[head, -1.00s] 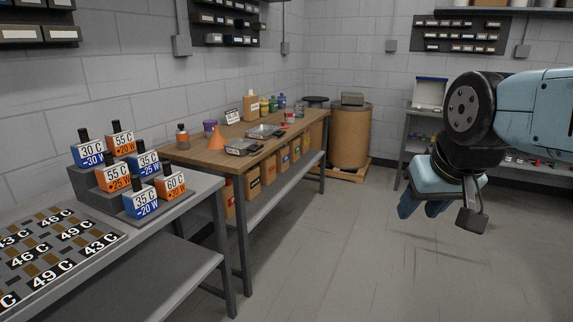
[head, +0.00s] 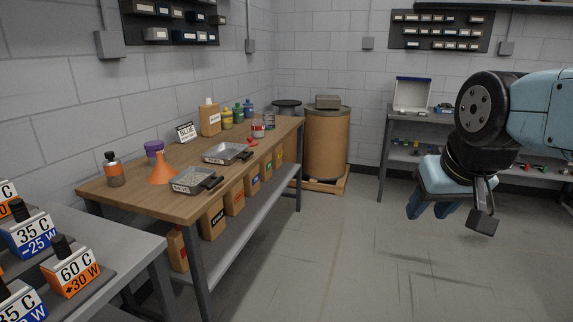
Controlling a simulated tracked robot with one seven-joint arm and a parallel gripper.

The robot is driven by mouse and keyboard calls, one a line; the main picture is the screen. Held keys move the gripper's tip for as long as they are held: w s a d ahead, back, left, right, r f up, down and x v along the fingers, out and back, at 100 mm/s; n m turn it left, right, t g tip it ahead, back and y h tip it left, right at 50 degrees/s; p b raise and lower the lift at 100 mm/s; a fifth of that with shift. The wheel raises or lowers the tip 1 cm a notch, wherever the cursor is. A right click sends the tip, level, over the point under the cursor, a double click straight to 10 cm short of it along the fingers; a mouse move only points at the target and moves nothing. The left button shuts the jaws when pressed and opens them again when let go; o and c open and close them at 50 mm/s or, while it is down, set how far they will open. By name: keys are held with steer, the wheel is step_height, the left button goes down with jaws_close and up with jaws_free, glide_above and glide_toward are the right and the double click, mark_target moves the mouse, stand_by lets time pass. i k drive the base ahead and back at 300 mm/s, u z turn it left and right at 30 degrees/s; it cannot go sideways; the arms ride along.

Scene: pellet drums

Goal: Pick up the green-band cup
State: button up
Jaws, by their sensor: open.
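I cannot make out a cup with a clear green band. A small cup with a red band (head: 257,130) stands toward the far end of the wooden bench (head: 140,193). A small grey container (head: 270,122) stands just behind it, and its band colour is too small to tell. My gripper (head: 430,211) hangs at the right over the open floor, fingers down, open and empty. It is well apart from the bench and everything on it.
On the bench are an orange funnel (head: 163,170), two metal trays (head: 194,181) (head: 228,153), a purple-lidded jar (head: 154,150) and coloured bottles (head: 238,114). A brown drum (head: 327,143) stands behind. Labelled blocks (head: 70,272) sit on the near-left table. Middle floor is clear.

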mark_target(269, 117)
steer(key=u, duration=0.05)
steer(key=i, duration=2.3)
steer(key=u, duration=0.5)
steer(key=i, duration=1.35)
steer(key=u, duration=0.05)
